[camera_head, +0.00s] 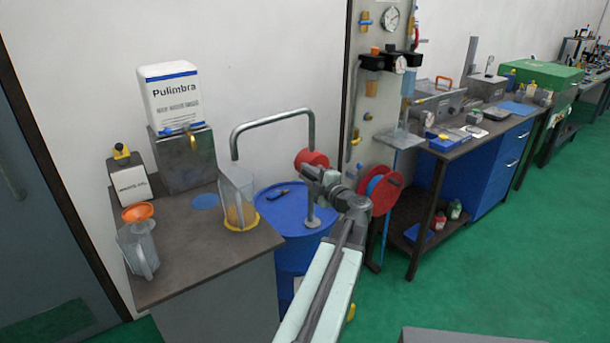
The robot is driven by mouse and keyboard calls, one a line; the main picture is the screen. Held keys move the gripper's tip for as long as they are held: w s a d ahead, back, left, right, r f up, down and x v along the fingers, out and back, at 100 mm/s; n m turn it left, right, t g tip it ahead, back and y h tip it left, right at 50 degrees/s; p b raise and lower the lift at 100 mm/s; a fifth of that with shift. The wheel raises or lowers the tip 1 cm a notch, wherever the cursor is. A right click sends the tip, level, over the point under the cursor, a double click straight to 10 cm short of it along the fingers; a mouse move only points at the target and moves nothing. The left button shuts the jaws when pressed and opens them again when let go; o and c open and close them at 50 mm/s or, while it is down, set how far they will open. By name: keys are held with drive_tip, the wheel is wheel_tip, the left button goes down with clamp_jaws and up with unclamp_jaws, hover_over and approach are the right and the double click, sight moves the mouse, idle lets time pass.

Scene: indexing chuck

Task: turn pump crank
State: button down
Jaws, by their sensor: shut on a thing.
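The pump has a round red body (311,157) and stands on the blue drum (272,207). A grey bent pipe (270,118) arches from it to the left and ends above a clear jug (238,205). My gripper (309,174) is at the front of the red body, just below its middle. It is shut on the pump crank. The crank is almost wholly hidden behind my gripper and wrist, so its angle cannot be told. The jug holds some yellowish liquid and stands on a yellow round base at the bench's right edge.
A red reel (384,195) stands close to the right of my wrist. The green floor (500,265) is open at right.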

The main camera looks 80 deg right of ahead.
drive_tip(key=shift+s+d, duration=0.1)
drive_tip(key=shift+s, duration=0.05)
drive_tip(key=c, duration=1.2)
unclamp_jaws()
drive_tip(key=shift+s, duration=0.1)
drive_tip(key=v, duration=0.7)
drive_tip(key=shift+s+a, duration=0.25)
drive_tip(key=shift+a, duration=0.1)
